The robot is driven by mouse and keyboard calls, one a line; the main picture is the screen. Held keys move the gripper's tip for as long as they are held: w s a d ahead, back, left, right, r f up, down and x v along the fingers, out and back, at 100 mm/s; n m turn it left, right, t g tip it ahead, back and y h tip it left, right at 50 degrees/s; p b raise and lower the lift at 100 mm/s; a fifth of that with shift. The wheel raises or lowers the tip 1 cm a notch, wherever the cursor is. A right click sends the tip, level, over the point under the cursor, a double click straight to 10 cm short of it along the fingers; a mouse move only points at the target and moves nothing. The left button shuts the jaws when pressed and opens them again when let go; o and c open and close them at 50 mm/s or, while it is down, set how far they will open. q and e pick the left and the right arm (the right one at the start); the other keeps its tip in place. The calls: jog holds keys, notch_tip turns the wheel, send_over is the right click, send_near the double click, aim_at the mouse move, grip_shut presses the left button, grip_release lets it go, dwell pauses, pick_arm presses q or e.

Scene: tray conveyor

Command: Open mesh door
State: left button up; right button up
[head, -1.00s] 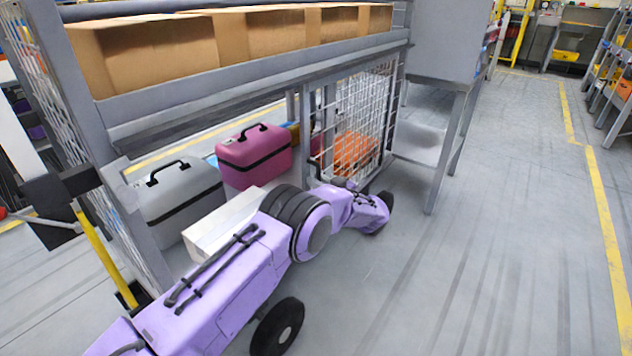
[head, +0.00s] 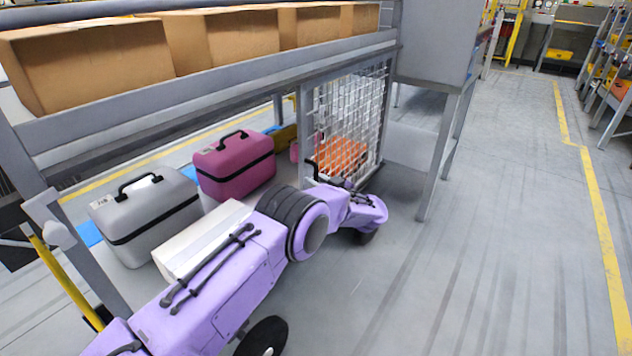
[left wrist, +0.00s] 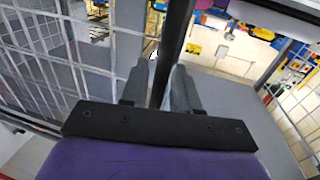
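How far the door stands open is hard to tell. My right gripper is not in view.
A grey case (head: 150,215), a magenta case (head: 235,168) and a white box (head: 195,245) sit under the conveyor rail (head: 210,92), which carries cardboard boxes (head: 90,62). An orange item (head: 340,156) shows behind the mesh. Grey legs (head: 432,165) stand right; the floor beyond is clear.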

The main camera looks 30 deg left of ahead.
pick_arm(q)
jog(key=p+v, duration=0.1)
jog(key=v, duration=0.9)
jog(key=shift+d, duration=0.3)
